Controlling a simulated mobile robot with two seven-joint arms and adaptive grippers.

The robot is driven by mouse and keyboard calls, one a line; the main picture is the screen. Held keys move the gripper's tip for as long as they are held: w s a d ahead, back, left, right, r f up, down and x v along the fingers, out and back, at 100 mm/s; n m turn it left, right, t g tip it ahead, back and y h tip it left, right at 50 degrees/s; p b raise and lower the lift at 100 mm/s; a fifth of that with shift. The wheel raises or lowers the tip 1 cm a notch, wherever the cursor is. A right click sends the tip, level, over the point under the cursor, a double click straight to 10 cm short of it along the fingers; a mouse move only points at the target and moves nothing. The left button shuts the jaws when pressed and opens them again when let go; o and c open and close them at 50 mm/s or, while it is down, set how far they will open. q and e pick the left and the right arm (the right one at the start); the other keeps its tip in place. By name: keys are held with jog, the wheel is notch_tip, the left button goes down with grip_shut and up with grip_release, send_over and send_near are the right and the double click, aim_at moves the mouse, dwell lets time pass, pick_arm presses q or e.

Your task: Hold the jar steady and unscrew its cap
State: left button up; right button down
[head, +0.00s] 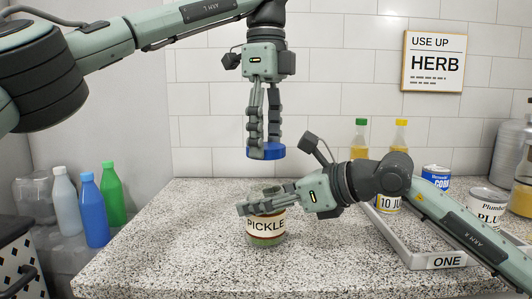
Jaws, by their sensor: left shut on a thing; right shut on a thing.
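A glass jar (267,240) with a cream label reading PICKLE stands upright on the speckled counter. Its top shows no cap; the opening is partly hidden by my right gripper. My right gripper (245,208) comes in from the right and is shut on the jar around its upper part. A blue cap (266,152) is up in the air above the jar, clearly apart from it. My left gripper (265,150) points down from above and is shut on the blue cap.
White, blue and green bottles (94,210) stand at the left, beyond the counter's edge. The speckled counter (170,240) is clear left of the jar.

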jog(key=shift+c, duration=1.5)
grip_release()
